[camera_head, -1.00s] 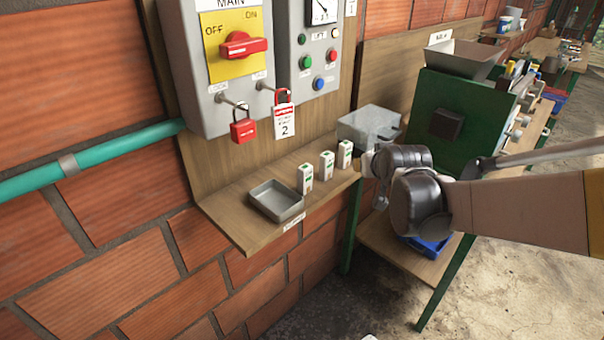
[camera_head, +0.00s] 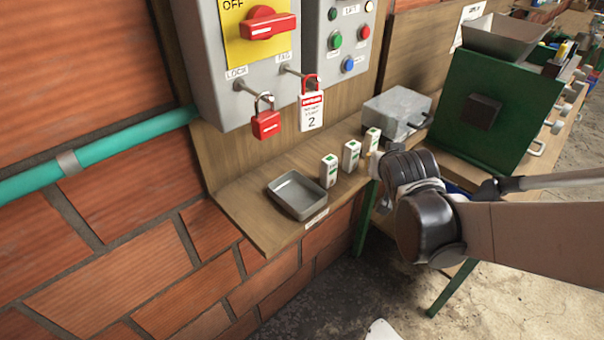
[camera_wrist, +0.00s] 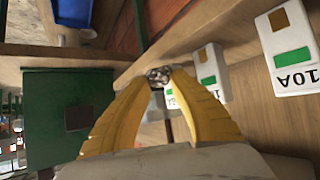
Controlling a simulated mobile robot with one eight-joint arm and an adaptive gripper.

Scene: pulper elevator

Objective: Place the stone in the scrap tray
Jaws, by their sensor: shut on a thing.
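My gripper (camera_wrist: 160,85) shows in the wrist view with its two yellow fingers closed around a small grey stone (camera_wrist: 158,75) at their tips. In the head view my wrist hides the fingers and the stone. A shallow grey metal tray (camera_head: 284,205), which looks like the scrap tray, sits at the left part of the wooden shelf under the control boxes. Its inside looks empty. The label on the shelf edge by it is too small to read. My gripper is to the right of the tray, past the white blocks.
A grey metal box (camera_head: 395,115) and a green machine (camera_head: 497,110) stand further right. A red padlock (camera_head: 266,124) and a tag (camera_head: 311,111) hang above the shelf.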

